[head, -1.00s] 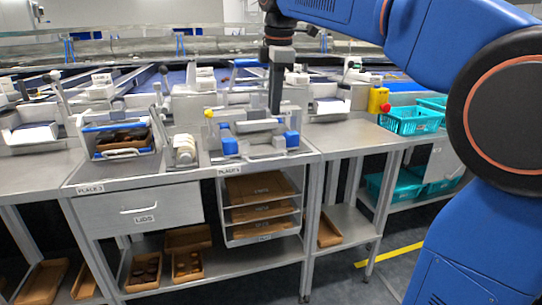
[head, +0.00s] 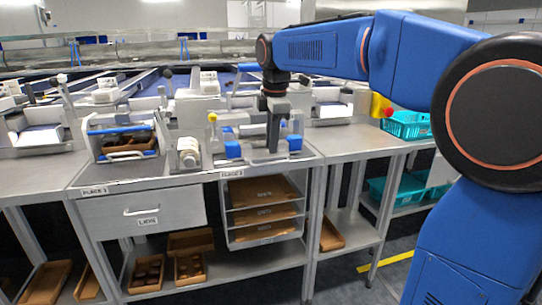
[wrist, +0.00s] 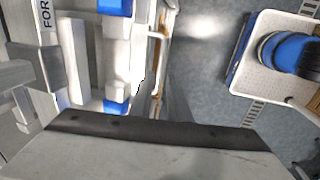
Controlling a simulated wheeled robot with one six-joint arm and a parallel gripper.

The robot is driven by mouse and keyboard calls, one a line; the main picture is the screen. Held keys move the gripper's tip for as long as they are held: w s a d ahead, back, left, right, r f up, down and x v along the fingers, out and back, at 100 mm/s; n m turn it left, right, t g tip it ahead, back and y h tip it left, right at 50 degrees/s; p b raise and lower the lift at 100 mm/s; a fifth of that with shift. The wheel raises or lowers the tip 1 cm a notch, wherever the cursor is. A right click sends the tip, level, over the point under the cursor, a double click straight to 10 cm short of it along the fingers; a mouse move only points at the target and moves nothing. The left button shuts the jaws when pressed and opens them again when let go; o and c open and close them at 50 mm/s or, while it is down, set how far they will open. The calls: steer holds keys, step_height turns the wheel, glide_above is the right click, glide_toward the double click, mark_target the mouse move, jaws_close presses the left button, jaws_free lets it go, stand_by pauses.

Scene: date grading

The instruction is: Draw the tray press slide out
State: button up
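The tray press (head: 262,140), a pale metal fixture with blue end blocks, stands on the bench near its front edge in the head view. My gripper (head: 273,148) points down over the press, its dark fingers close in front of it; I cannot tell whether they touch. In the wrist view a white bar with blue ends (wrist: 117,55) lies at the upper left, with a thin pale rail or handle (wrist: 156,60) beside it. The dark edge of my gripper (wrist: 150,132) fills the lower part. Its fingertip gap is hidden, and whether the slide is out does not show.
Below are a drawer (head: 142,211) and shelves with brown trays (head: 262,189). Teal baskets (head: 408,126) stand at the right. The floor in front is open.

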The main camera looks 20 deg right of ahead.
steer(key=shift+w+f, duration=0.25)
steer(key=shift+f, duration=1)
steer(key=shift+w+f, duration=0.25)
steer(key=shift+f, duration=1)
steer(key=shift+c, duration=0.2)
jaws_close()
